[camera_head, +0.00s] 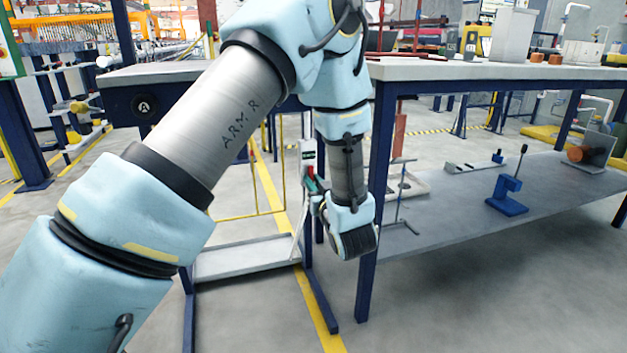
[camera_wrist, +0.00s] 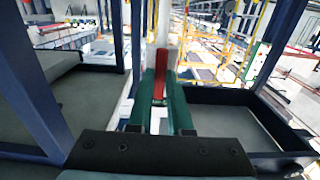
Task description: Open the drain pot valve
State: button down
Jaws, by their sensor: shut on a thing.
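A red valve handle (camera_wrist: 161,76) stands in the middle of the wrist view, in front of a whitish upright body. My gripper (camera_wrist: 162,92) has its two green fingers on either side of the handle and is shut on it. In the head view my gripper (camera_head: 313,184) is low beside a blue table leg, and a small red spot of the handle (camera_head: 309,172) shows at its fingertips. The forearm and wrist cover part of the surroundings there. The valve body and the pot are mostly hidden, and I cannot tell how far the handle is turned.
A workbench (camera_head: 470,70) with blue legs stands right of my arm. Its lower shelf (camera_head: 440,222) holds a blue clamp-like fixture (camera_head: 507,188). A low grey tray (camera_head: 245,258) lies left of the gripper. Yellow rails stand behind. The floor in front is clear.

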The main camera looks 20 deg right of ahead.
jog(key=c, duration=0.8)
grip_release()
jog(key=shift+c, duration=0.2)
jog(key=s+a+p, duration=0.1)
jog(key=s, duration=0.9)
jog(key=shift+s+a, duration=0.15)
jog(key=shift+s, duration=0.2)
